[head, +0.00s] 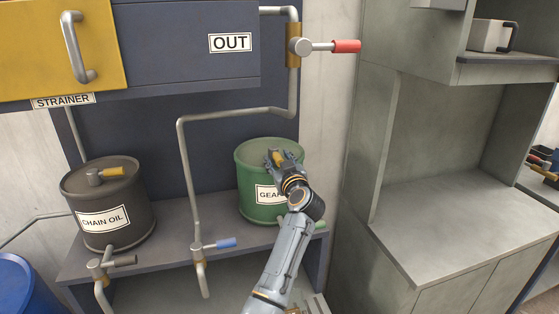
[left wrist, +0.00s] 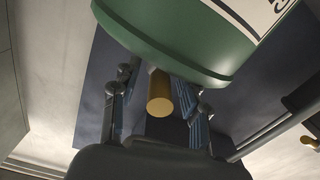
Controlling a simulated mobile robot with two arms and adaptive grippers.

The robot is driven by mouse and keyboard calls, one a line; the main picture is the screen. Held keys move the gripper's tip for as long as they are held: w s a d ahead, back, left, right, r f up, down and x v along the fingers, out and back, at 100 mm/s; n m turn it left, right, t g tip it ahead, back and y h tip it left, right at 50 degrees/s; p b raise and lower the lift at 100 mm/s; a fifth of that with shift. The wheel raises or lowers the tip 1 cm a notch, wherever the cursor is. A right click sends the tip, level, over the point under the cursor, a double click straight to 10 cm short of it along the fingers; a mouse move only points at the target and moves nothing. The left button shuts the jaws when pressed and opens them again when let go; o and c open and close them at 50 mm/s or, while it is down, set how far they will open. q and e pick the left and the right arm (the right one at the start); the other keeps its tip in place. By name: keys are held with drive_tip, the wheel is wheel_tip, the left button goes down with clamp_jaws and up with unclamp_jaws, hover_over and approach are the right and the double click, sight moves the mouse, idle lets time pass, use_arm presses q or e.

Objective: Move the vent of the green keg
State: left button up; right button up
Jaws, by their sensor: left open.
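The green keg (head: 252,163) stands upright on the shelf at the middle of the head view, its "GEAR" label partly hidden by my arm. Its vent (head: 279,158) is on the lid, with a brass-yellow end showing among my fingers. In the left wrist view the green keg (left wrist: 170,38) fills the top, and the vent's round brass end (left wrist: 160,104) points toward the camera. My left gripper (head: 284,156) is open at the lid, with its fingers on either side of the vent (left wrist: 157,104). I cannot tell whether they touch it. My right gripper is not in view.
A dark "CHAIN OIL" keg (head: 122,233) with its own vent (head: 112,171) stands left on the shelf. A grey pipe (head: 184,160) runs between the kegs to a blue-handled valve (head: 226,243). A red-handled valve (head: 345,46) is above right. A bare counter (head: 460,225) lies right.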

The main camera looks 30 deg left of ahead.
use_arm(q)
drive_tip(key=shift+s+r, duration=0.1)
drive_tip(key=shift+s, duration=0.05)
drive_tip(key=shift+d, duration=0.1)
clamp_jaws()
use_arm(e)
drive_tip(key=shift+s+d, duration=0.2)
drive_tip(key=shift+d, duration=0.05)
